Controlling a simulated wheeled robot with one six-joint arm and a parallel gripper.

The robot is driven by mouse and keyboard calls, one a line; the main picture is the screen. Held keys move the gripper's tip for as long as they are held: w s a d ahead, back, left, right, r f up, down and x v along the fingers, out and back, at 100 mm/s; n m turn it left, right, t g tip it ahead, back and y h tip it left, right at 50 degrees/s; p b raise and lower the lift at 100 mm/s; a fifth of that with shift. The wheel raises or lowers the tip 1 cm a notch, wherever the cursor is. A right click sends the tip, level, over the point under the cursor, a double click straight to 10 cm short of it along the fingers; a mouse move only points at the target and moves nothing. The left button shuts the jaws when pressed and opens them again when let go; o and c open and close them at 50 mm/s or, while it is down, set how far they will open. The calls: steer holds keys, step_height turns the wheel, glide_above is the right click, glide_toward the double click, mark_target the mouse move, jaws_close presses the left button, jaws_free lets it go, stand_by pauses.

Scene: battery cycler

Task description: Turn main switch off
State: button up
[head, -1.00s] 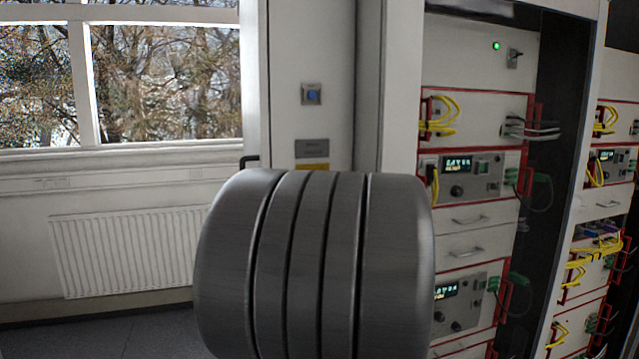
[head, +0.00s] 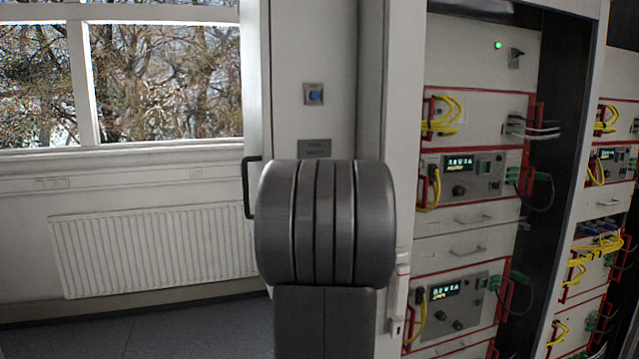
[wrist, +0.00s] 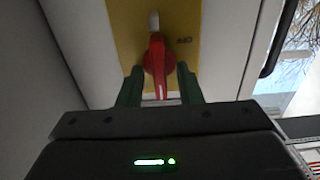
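The main switch is a red rotary handle (wrist: 155,55) on a yellow plate (wrist: 128,32) in the wrist view. Its long axis runs roughly up and down in that picture. A small dark label that seems to read OFF (wrist: 184,41) is upside down to its right. My gripper (wrist: 159,70) is open, with one dark green finger on each side of the handle's lower part. Small gaps seem to show between fingers and handle; I cannot tell whether either touches. In the head view my arm hides the switch and the gripper.
A blue button (head: 315,96) and a grey label (head: 314,148) are on the cabinet panel above my arm. A black door handle (head: 249,188) is on the left. Racks of instruments (head: 470,180) with yellow cables stand on the right. A radiator (head: 150,248) is under the window.

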jaws_close()
steer(key=shift+n, duration=0.3)
steer(key=n, duration=0.2)
steer(key=shift+n+b, duration=0.3)
steer(key=shift+n, duration=0.1)
steer(key=n, duration=0.2)
steer(key=n+b, duration=0.1)
steer(key=shift+a+f+n, duration=0.15)
steer(key=shift+n, duration=0.25)
steer(key=n+b, duration=0.1)
steer(key=n, duration=0.2)
steer(key=n+b, duration=0.1)
steer(key=n, duration=0.3)
steer(key=n+b, duration=0.2)
steer(key=n, duration=0.1)
steer(key=shift+s+a+f+n, duration=0.1)
steer(key=shift+a+f+n, duration=0.05)
steer(key=shift+f+n, duration=0.15)
steer(key=shift+o, duration=0.6)
jaws_free()
steer(key=shift+r, duration=0.1)
